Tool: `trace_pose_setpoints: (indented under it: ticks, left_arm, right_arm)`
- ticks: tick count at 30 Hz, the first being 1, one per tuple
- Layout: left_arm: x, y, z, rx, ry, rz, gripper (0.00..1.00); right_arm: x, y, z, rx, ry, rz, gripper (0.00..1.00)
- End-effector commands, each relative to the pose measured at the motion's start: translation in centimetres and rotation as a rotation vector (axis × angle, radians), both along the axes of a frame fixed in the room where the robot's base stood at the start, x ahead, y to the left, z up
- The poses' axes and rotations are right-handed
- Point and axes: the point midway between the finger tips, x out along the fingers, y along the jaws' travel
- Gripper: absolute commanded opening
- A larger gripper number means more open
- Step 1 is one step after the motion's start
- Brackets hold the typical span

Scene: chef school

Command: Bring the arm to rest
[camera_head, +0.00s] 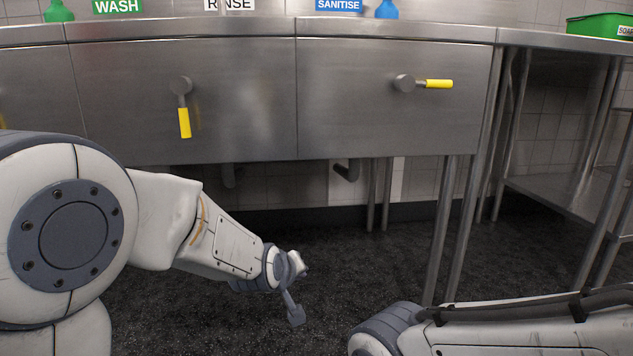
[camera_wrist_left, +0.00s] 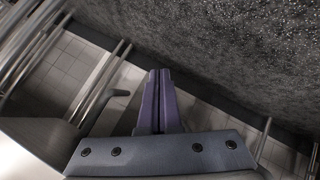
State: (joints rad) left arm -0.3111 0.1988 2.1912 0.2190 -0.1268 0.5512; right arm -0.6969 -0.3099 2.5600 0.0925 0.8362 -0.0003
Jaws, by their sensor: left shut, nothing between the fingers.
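My left arm comes in from the left in the head view. Its gripper (camera_head: 294,312) hangs in front of the sink unit, below the steel front panels and above the dark floor. In the left wrist view the two fingers of the left gripper (camera_wrist_left: 158,100) lie side by side, shut with nothing between them. My right arm shows as white links at the lower right of the head view; its gripper is not in view.
The steel sink unit (camera_head: 245,120) spans the back, with a yellow lever (camera_head: 184,122) hanging down and another yellow lever (camera_head: 438,84) pointing right. Steel legs (camera_head: 440,230) stand right of centre. A green crate (camera_head: 600,25) sits at upper right. Dark floor (camera_head: 210,318) is open below.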

Motion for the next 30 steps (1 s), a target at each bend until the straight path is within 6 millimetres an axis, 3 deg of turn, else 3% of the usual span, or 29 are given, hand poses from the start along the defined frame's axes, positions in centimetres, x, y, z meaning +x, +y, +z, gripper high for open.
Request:
trace_pose_setpoints:
  ticks: [1,6,16,18,26,30]
  left_arm:
    - [-2.2,2.9,-1.7,0.087,0.068,-0.029,0.0]
    - [-9.0,8.8,-5.9,0.296,0.268,-0.162,0.0]
    - [-20.5,15.0,-9.8,0.477,0.562,-0.387,0.0]
    - [-20.4,13.7,-6.8,0.484,0.548,-0.422,0.0]
    - [-22.0,10.2,0.0,0.5,0.55,-0.538,0.0]
    - [-23.5,7.8,5.2,0.516,0.55,-0.629,0.0]
  right_arm:
    - [0.0,0.0,0.0,0.0,0.0,0.0,0.5]
    - [0.0,0.0,0.0,0.0,0.0,0.0,0.5]
    - [0.0,0.0,0.0,0.0,0.0,0.0,0.5]
    - [0.0,0.0,2.5,-0.001,0.001,0.0,0.5]
    - [0.0,0.0,8.2,0.0,0.0,0.0,0.5]
    - [0.0,0.0,12.6,0.0,0.0,0.0,0.5]
